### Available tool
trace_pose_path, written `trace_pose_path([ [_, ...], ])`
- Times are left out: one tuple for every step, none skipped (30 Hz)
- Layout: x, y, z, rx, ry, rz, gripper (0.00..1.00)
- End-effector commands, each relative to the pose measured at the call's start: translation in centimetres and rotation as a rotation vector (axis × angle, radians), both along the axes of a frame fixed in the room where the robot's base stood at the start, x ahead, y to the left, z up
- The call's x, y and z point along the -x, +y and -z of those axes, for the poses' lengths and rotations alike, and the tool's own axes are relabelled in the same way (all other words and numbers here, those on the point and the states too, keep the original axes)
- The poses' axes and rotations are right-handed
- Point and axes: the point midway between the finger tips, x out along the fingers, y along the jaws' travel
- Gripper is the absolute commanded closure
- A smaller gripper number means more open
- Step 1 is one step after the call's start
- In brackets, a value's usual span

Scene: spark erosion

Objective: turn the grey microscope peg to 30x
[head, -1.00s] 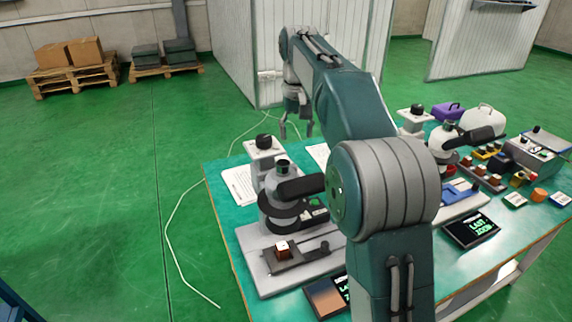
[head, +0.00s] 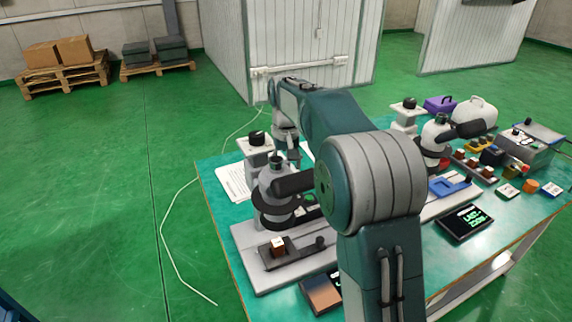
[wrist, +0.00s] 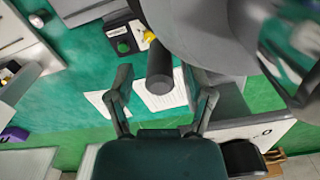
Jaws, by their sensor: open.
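The grey microscope (head: 272,192) stands on its light base at the near left of the table, with a dark ring around its head. In the wrist view its large grey body (wrist: 205,30) fills the upper right. A dark grey cylindrical peg (wrist: 160,68) sticks out beside that body. My gripper (wrist: 166,84) is open, with one finger on each side of the peg in the picture. I cannot tell whether the fingers touch it or how deep it lies between them. In the head view my gripper (head: 291,147) is behind the microscope and partly hidden; the peg cannot be made out there.
A second microscope (head: 437,138) stands farther right. A dark display (head: 466,222) with green text lies on the table (head: 222,176). Paper sheets (head: 233,182) lie behind the grey microscope. Blocks and a grey box (head: 524,145) crowd the right end.

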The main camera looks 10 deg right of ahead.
Motion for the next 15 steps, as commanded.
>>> trace_pose_path([
  [0.01, 0.01, 0.09, 0.0, 0.0, 0.0, 0.32],
  [0.01, 0.01, 0.1, 0.0, 0.0, 0.0, 0.32],
  [0.0, 0.01, 0.1, 0.0, 0.0, 0.0, 0.32],
  [0.0, 0.01, 0.1, 0.0, 0.0, 0.0, 0.32],
  [0.0, 0.01, 0.09, 0.0, 0.0, 0.0, 0.32],
  [0.0, 0.01, 0.09, 0.0, 0.0, 0.0, 0.32],
  [0.0, 0.01, 0.09, 0.0, 0.0, 0.0, 0.36],
  [0.0, 0.01, 0.09, 0.0, 0.0, 0.0, 0.5],
  [0.0, 0.01, 0.09, 0.0, 0.0, 0.0, 0.68],
  [0.0, 0.0, 0.09, 0.0, 0.0, 0.0, 0.81],
  [-0.01, 0.01, 0.09, 0.0, 0.0, 0.0, 0.94],
  [-0.01, 0.01, 0.09, 0.0, 0.0, 0.0, 1.0],
  [-0.01, 0.01, 0.1, 0.0, 0.001, 0.0, 1.0],
  [-0.01, 0.02, 0.11, 0.0, 0.001, 0.0, 1.0],
  [-0.01, 0.02, 0.11, 0.0, 0.001, 0.0, 1.0],
])
